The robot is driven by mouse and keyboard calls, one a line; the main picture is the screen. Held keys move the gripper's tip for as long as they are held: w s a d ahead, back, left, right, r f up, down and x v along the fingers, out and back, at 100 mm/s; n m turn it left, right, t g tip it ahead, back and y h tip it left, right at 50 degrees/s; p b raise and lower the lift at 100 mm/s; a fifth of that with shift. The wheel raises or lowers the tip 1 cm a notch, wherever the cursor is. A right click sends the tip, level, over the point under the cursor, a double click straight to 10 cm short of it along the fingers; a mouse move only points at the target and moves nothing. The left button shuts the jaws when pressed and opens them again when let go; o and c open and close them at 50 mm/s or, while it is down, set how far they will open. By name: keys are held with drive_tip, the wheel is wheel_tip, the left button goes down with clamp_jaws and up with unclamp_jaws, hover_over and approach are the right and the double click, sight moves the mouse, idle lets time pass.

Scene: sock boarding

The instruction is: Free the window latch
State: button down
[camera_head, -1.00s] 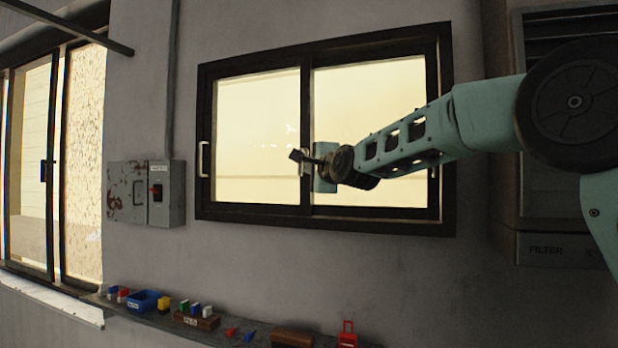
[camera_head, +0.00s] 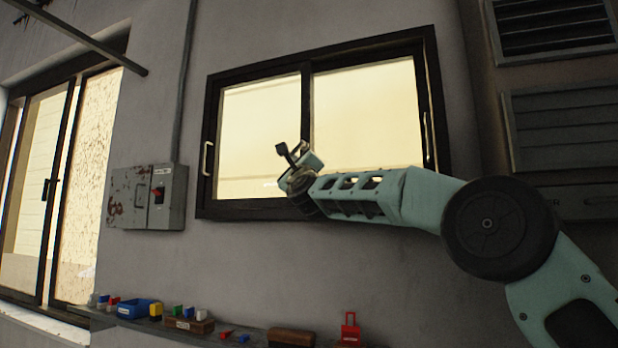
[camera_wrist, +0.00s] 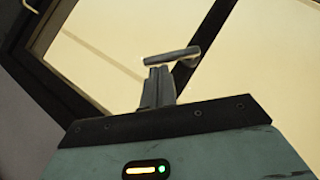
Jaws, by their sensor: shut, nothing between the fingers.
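The dark-framed sliding window (camera_head: 320,70) is on the wall, with two pale panes and a dark upright (camera_head: 306,100) between them. My gripper (camera_head: 283,152) is shut in front of the left pane, close to this upright. In the wrist view its fingers (camera_wrist: 158,85) are together, with a grey crossbar (camera_wrist: 172,57) at their tips. I cannot tell whether this bar belongs to the fingers or to the window. I cannot make out a latch; my gripper and wrist cover the lower part of the upright. A pale handle (camera_head: 208,158) is on the window's left side.
A shelf below holds a blue bin (camera_head: 138,308), small coloured blocks and a red tag-like item (camera_head: 350,329). Louvred vents (camera_head: 560,125) are at the right. A taller window is at far left.

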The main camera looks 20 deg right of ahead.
drive_tip(key=m+h, duration=0.2)
drive_tip(key=m, duration=0.1)
drive_tip(key=w+a+m+h+p, duration=0.1)
drive_tip(key=m+h, duration=0.1)
drive_tip(key=h, duration=0.1)
drive_tip(key=r+m+h+p, duration=0.1)
drive_tip(key=m+h, duration=0.1)
drive_tip(key=m, duration=0.1)
drive_tip(key=shift+w+a+m+t, duration=0.25)
drive_tip(key=shift+a+m+t, duration=0.05)
drive_tip(key=shift+a+t, duration=0.1)
drive_tip(key=shift+f, duration=0.1)
drive_tip(key=w+d+f+b+v, duration=0.1)
drive_tip(key=f+b+v, duration=0.1)
drive_tip(key=b+v, duration=1)
drive_tip(key=shift+w+f+b, duration=0.15)
drive_tip(key=shift+f+b, duration=0.1)
drive_tip(key=shift+b, duration=0.35)
drive_tip(key=shift+a, duration=0.1)
